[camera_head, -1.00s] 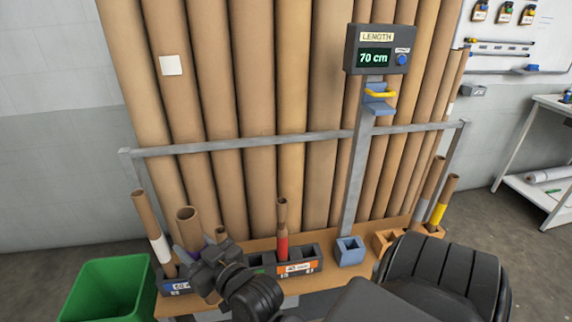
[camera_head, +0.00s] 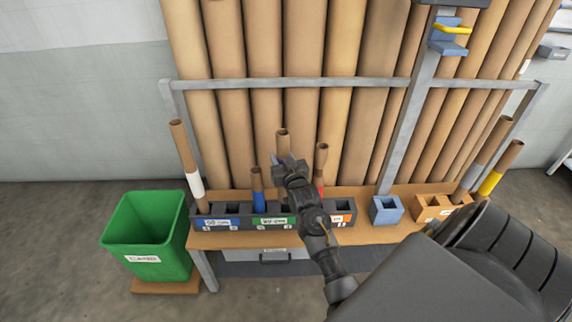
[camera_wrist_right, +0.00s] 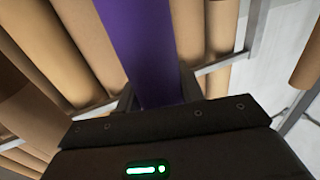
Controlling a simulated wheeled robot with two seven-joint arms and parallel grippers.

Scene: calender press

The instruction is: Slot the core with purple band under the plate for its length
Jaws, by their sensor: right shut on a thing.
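My right gripper (camera_head: 286,162) is shut on the core with purple band (camera_head: 282,143). Its brown open top shows above the gripper in the head view; the purple band (camera_wrist_right: 145,50) fills the middle of the right wrist view. It looks roughly upright, in front of the tall tubes and over the rack's middle. Its lower end is hidden by my arm, so I cannot tell whether it is in a slot. The dark slotted rack carries a blue plate (camera_head: 221,222), a green plate (camera_head: 273,221) and an orange plate (camera_head: 341,218); their lettering is too small to read. My left gripper is not in view.
White-banded (camera_head: 196,184), blue-banded (camera_head: 258,198) and red-banded (camera_head: 321,165) cores stand in the rack. A green bin (camera_head: 150,240) is at left. A blue holder (camera_head: 385,210) and an orange-brown block (camera_head: 428,209) are at right. A grey rail (camera_head: 290,83) crosses behind.

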